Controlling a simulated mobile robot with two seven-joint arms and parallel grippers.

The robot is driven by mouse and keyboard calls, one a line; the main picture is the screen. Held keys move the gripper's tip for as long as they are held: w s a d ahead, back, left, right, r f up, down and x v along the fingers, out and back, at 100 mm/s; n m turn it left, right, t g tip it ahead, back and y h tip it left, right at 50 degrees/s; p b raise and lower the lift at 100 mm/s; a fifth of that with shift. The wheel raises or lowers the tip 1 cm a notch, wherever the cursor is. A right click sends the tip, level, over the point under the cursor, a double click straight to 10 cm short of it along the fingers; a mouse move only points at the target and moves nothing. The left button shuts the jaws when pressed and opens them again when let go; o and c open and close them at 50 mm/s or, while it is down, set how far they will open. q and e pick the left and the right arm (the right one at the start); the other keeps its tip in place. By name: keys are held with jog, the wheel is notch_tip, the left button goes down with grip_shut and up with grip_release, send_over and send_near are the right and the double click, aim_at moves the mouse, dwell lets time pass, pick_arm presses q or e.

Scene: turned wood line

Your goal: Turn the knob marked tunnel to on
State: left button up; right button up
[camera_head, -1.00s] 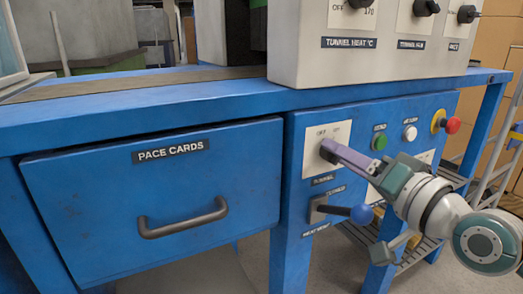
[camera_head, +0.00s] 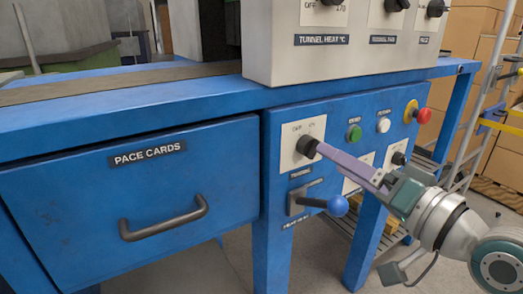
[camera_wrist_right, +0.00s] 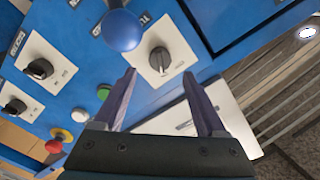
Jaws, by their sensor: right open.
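The tunnel knob (camera_head: 307,146) is a dark knob on a white plate (camera_head: 290,160) marked off and on, on the blue front panel. My right gripper (camera_head: 320,150) has its purple fingers pointing at it from the lower right. In the right wrist view the knob (camera_wrist_right: 159,60) shows just beyond and between the two spread fingertips (camera_wrist_right: 160,76). The gripper is open and empty; I cannot tell whether it touches the knob. Which mark the knob points to is not clear. My left gripper is out of view.
A lever with a blue ball (camera_head: 337,206) sits just below the knob. A green button (camera_head: 354,133), a white button (camera_head: 384,126) and a red button (camera_head: 423,116) are to the right. A drawer labelled pace cards (camera_head: 130,190) is at the left. A grey control box (camera_head: 300,65) stands above.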

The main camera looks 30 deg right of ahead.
jog(key=shift+s+d+p, duration=0.2)
jog(key=shift+s+p, duration=0.15)
jog(key=shift+s, duration=1.95)
